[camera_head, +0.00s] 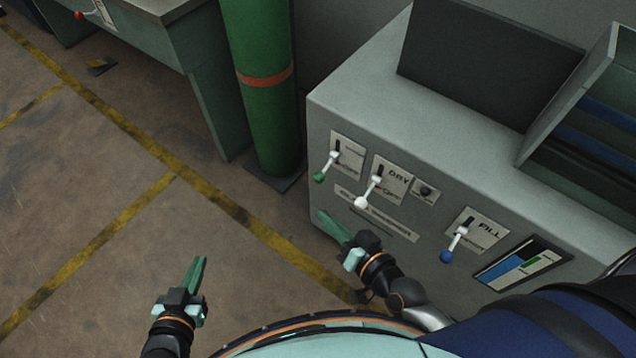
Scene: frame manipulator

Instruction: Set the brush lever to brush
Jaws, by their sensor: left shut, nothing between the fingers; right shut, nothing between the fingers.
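Three levers are on the front of a grey machine (345,110). The leftmost lever (319,177) has a green knob; its small label is too blurred to read, so I cannot be sure it is the brush lever. The white-knobbed lever (361,202) sits by a DRY label, and the blue-knobbed lever (447,256) by a FILL label. All three handles hang down to the left. My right gripper (322,216) is shut and empty, below the green and white knobs and apart from them. My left gripper (200,262) is shut and empty over the floor.
A green post (262,110) with an orange band stands left of the machine. A grey bench (165,35) with a red-knobbed lever (79,15) is at upper left. A level display (522,263) is right of the FILL lever. The floor at left is mostly clear.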

